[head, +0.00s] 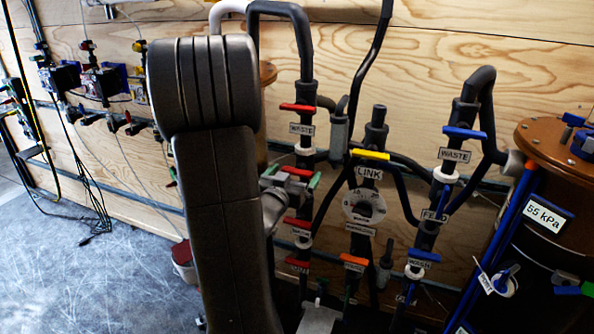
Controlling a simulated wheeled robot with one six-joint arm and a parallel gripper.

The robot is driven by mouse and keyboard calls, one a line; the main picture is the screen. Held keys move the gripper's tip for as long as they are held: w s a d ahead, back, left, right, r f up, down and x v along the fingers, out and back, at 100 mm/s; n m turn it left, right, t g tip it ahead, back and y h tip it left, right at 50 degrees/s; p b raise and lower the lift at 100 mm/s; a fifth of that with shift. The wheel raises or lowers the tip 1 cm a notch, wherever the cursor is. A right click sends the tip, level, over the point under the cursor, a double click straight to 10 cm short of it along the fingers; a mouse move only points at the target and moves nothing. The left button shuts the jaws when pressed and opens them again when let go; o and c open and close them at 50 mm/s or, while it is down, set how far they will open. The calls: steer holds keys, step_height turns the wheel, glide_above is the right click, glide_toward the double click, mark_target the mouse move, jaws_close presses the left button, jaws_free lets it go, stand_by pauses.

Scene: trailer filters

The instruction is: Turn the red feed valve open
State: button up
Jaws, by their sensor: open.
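The red-handled valves sit on the left dark pipe column. My gripper (292,178) is open at mid-height on that column, its green-tipped fingers apart. A red handle (297,171) shows between the fingertips, lying roughly crosswise to the pipe; I take it for the red feed valve. Whether the fingers touch it cannot be told. Its label is hidden behind my gripper. Above it, another red handle (297,107) lies crosswise over a WASTE label (301,129). Below are a red handle (298,223) and one more lower red handle (297,263).
A middle column carries a yellow handle (370,155), a LINK label, a white dial (364,207) and an orange handle (354,260). The right column has blue handles (465,132) and a FEED label (435,216). A brown-topped tank (555,142) stands far right. Floor at left is open.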

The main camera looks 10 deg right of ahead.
steer(key=shift+x, duration=1.15)
steer(key=c, duration=0.9)
steer(key=shift+c, duration=0.2)
